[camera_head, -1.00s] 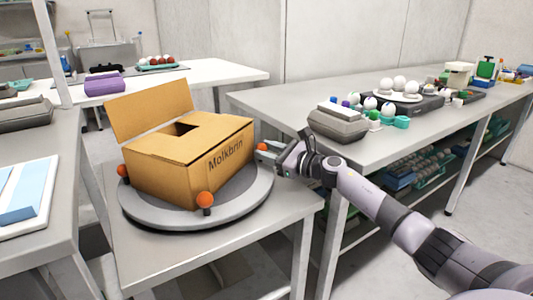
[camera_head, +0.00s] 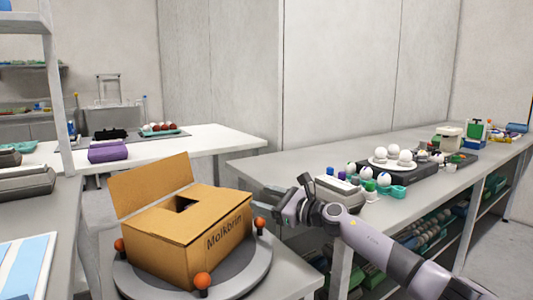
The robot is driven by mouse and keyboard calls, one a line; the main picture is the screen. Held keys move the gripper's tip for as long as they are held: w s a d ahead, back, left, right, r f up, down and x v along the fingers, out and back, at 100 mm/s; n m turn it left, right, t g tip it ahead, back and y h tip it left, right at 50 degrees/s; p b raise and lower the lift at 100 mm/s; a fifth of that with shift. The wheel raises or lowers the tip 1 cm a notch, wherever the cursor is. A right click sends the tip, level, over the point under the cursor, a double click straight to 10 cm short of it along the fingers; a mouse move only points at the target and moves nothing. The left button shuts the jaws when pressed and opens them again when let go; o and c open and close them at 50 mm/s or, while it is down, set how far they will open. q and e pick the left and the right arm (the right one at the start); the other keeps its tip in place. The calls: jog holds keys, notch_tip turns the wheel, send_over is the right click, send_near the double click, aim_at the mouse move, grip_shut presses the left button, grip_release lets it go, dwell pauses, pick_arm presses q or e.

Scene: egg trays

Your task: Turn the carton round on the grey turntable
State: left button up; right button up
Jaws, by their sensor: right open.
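The brown carton (camera_head: 190,235), marked "Molkbrin", sits on the round grey turntable (camera_head: 245,280) at the lower left. One top flap stands up at the back left, and a dark opening shows in the top. Orange ball knobs stand on the turntable's rim: a front knob (camera_head: 202,281), a left knob (camera_head: 119,245) and a right knob (camera_head: 259,223). My right gripper (camera_head: 274,206) is open and empty, just right of and above the right knob, apart from it. My left gripper is not in view.
A long grey table (camera_head: 270,165) at the right holds a plate of white eggs (camera_head: 392,164), a grey egg box (camera_head: 348,194) and coloured egg cups. A white table (camera_head: 205,142) behind bears a purple carton (camera_head: 108,151). A grey bench (camera_head: 60,225) stands close on the left.

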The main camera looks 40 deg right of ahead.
pick_arm(q)
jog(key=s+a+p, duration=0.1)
jog(key=p, duration=0.1)
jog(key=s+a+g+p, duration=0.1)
jog(key=p, duration=0.1)
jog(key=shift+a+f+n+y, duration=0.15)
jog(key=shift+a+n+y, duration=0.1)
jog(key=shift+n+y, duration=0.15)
pick_arm(e)
notch_tip(320, 180, up, 12)
jog(key=shift+r, duration=0.15)
